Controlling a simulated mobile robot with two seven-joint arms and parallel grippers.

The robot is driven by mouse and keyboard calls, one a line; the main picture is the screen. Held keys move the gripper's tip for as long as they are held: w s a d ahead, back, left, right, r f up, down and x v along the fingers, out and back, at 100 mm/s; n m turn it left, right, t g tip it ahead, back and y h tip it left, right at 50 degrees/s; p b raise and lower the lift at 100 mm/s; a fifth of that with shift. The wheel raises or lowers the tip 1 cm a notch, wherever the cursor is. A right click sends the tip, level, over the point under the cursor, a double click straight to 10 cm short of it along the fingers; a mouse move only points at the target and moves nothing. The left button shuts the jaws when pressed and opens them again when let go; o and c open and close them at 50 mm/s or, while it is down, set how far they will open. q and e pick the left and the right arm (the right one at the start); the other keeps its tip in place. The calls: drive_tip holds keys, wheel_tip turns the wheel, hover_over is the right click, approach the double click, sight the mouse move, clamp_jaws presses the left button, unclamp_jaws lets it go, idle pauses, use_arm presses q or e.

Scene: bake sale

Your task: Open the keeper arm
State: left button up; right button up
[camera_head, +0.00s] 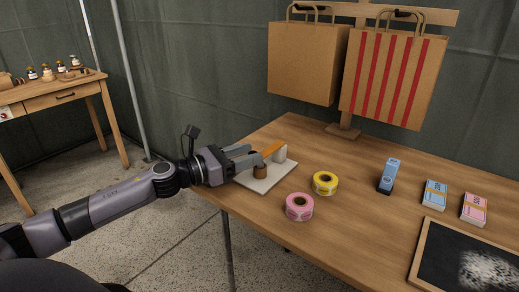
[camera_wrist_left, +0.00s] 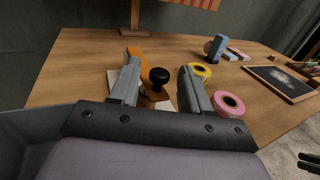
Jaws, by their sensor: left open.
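The keeper arm looks to be an orange bar (camera_head: 273,149) on a white base plate (camera_head: 284,177) at the table's left edge.
A yellow tape roll (camera_head: 325,183) and a pink one (camera_head: 299,207) lie right of the plate. Beyond are a blue stamp-like item (camera_head: 390,175), banded blue (camera_head: 434,194) and pink (camera_head: 474,208) stacks and a chalkboard (camera_head: 424,250). Paper bags (camera_head: 303,62) hang on a stand behind.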

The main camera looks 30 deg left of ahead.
sight(267, 149)
use_arm(q)
drive_tip(key=shift+p+x, duration=0.3)
drive_tip(key=shift+x, duration=1.6)
clamp_jaws()
